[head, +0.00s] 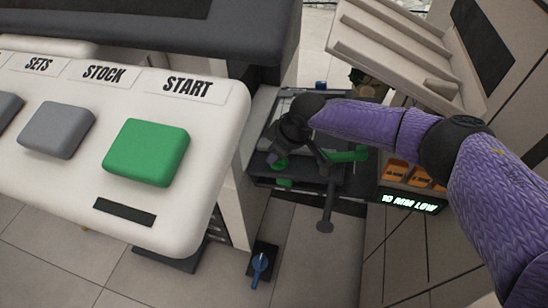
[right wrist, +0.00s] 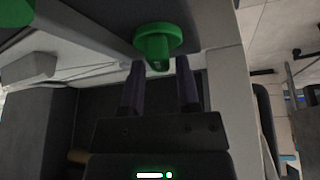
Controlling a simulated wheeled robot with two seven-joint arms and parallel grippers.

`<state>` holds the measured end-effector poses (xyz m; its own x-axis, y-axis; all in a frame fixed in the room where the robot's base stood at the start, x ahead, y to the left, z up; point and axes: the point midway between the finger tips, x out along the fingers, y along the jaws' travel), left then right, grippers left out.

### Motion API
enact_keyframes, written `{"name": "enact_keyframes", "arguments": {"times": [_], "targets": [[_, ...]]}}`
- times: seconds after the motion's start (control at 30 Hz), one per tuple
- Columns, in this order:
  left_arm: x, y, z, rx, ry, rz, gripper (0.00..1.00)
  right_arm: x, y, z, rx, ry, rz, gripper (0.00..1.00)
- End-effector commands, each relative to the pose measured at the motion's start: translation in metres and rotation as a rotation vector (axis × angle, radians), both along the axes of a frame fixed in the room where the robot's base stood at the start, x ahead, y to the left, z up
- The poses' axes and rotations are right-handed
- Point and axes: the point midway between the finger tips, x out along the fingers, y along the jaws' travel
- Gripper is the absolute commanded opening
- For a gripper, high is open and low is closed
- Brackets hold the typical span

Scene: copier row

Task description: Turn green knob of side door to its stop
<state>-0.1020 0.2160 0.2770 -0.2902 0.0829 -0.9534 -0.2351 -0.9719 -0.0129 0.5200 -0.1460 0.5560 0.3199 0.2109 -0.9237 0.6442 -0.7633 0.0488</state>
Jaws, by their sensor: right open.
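In the right wrist view a green knob (right wrist: 158,40) with a round base and a narrow grip sits just ahead of my right gripper (right wrist: 160,72). The gripper is open, its two dark fingers on either side of the line to the knob's grip. The fingertips look close to the grip, but I cannot tell whether they touch it. In the head view my right gripper (head: 276,162) reaches down into the opening beside the copier, and the wrist hides much of that spot. A green lever (head: 347,155) shows right of it. My left gripper is not in view.
The control panel (head: 215,120) with a green START button (head: 147,152) juts out at the left. A tilted beige panel (head: 405,55) stands above my right arm. A lit display (head: 410,202) reads "10 MM LOW". A blue knob (head: 260,264) is low down; floor shows around it.

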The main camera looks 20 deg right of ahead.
Motion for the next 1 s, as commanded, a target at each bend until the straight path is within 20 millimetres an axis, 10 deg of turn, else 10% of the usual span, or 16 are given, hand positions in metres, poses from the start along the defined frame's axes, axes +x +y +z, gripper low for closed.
{"name": "enact_keyframes", "arguments": {"times": [0.33, 0.53, 1.0], "targets": [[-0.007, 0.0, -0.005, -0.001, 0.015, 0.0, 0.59, 0.003, 0.002, -0.006, 0.0, -0.003, 0.0, 0.41], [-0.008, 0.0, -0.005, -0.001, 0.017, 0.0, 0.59, 0.003, 0.002, -0.006, 0.0, -0.003, 0.0, 0.0], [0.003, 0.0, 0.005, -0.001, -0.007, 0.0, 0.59, 0.003, 0.003, -0.003, -0.006, -0.011, -0.054, 0.0]]}}
